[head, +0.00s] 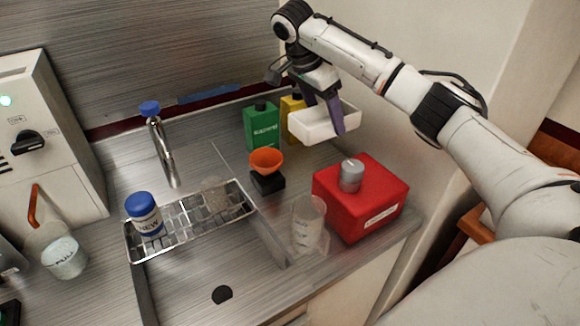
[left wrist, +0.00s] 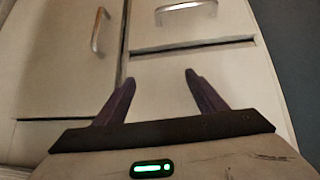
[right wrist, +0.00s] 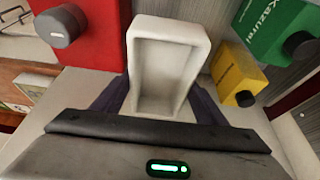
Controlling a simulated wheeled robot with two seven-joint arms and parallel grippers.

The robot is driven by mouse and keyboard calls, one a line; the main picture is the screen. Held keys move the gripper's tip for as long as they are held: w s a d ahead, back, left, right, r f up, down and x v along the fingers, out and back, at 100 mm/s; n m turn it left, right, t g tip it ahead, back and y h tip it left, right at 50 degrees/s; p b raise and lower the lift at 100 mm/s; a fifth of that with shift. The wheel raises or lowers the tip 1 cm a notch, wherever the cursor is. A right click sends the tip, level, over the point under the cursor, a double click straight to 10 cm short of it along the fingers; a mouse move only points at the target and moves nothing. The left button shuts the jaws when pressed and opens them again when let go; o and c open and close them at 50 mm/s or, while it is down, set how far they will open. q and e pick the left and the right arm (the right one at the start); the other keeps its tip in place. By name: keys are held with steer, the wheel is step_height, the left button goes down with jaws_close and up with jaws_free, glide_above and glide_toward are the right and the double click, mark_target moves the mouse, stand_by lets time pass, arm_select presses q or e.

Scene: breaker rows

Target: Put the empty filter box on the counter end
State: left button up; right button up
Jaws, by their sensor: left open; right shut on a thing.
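The white filter box (head: 318,122) is an open-topped rectangular tray, empty inside. My right gripper (head: 335,118) is shut on it and holds it above the back right of the counter, in front of the yellow bottle. In the right wrist view the box (right wrist: 166,62) sits between the two purple fingers, its hollow facing the camera. My left gripper (left wrist: 155,92) is open and empty, in front of white cabinet doors and a drawer. The counter end (head: 398,236) is at the right, mostly taken up by a red container.
The red container (head: 360,205) with a grey cap stands at the right. A wire rack (head: 190,238) holds a blue-lidded jar (head: 144,212).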

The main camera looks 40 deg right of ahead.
steer(key=shift+w+f, duration=0.2)
steer(key=shift+f, duration=0.35)
steer(key=shift+w+f, duration=0.15)
steer(key=shift+f, duration=0.35)
steer(key=shift+s+f, duration=0.35)
steer(key=shift+f, duration=0.3)
steer(key=f, duration=1)
steer(key=shift+w+d+f, duration=0.1)
steer(key=shift+w+f, duration=0.1)
steer(key=shift+f, duration=0.15)
steer(key=shift+f, duration=0.15)
steer(key=o, duration=1.2)
steer(key=shift+o, duration=0.2)
